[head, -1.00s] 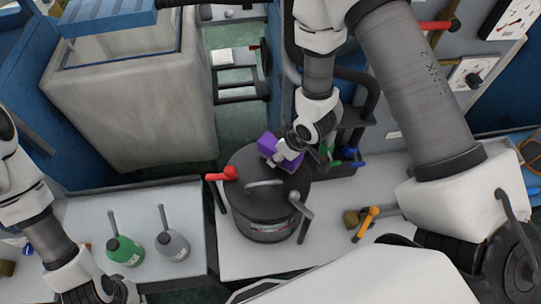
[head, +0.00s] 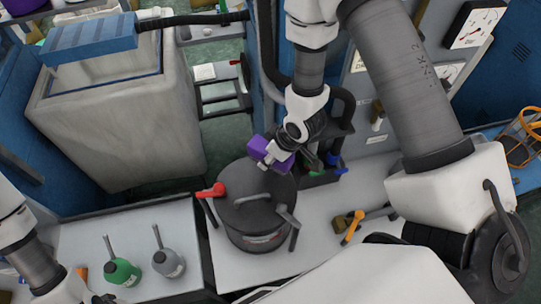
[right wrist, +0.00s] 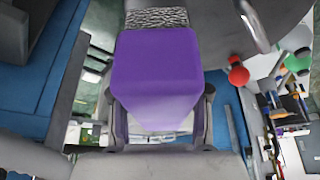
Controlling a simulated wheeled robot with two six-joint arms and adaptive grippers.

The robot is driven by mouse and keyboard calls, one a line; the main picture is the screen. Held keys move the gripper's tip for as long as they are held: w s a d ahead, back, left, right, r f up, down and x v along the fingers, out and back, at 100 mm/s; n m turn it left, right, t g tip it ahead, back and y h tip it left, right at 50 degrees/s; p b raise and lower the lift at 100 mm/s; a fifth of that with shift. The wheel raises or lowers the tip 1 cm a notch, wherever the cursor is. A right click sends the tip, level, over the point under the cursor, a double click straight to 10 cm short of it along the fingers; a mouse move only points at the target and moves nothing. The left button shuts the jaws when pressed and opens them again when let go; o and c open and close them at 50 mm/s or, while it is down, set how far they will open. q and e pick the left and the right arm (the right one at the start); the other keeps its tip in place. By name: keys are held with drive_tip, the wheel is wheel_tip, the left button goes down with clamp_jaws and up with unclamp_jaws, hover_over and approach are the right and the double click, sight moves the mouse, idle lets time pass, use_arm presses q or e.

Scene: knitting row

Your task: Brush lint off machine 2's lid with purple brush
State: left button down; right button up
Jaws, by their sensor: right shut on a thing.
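My right gripper (head: 284,157) is shut on the purple brush (head: 262,150), just above the back edge of a dark round pot's lid (head: 252,189). I cannot tell whether the brush touches the lid. In the right wrist view the purple block (right wrist: 158,75) fills the middle between the fingers, with a speckled grey strip beyond it that may be its bristles. The lid (right wrist: 215,18) shows at the top there. No number or lint can be made out on it. My left arm is at the lower left, its gripper (head: 100,298) cut off by the frame edge.
A yellow-handled tool (head: 352,228) lies right of the pot. A rack stands behind it.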

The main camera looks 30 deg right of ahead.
drive_tip(key=shift+r, duration=0.1)
wheel_tip(320, 180, up, 2)
drive_tip(key=shift+w+r+p, duration=0.1)
drive_tip(key=shift+r+p, duration=0.05)
drive_tip(key=shift+p, duration=0.75)
drive_tip(key=shift+r+p, duration=0.35)
drive_tip(key=shift+r, duration=0.1)
drive_tip(key=shift+f, duration=0.1)
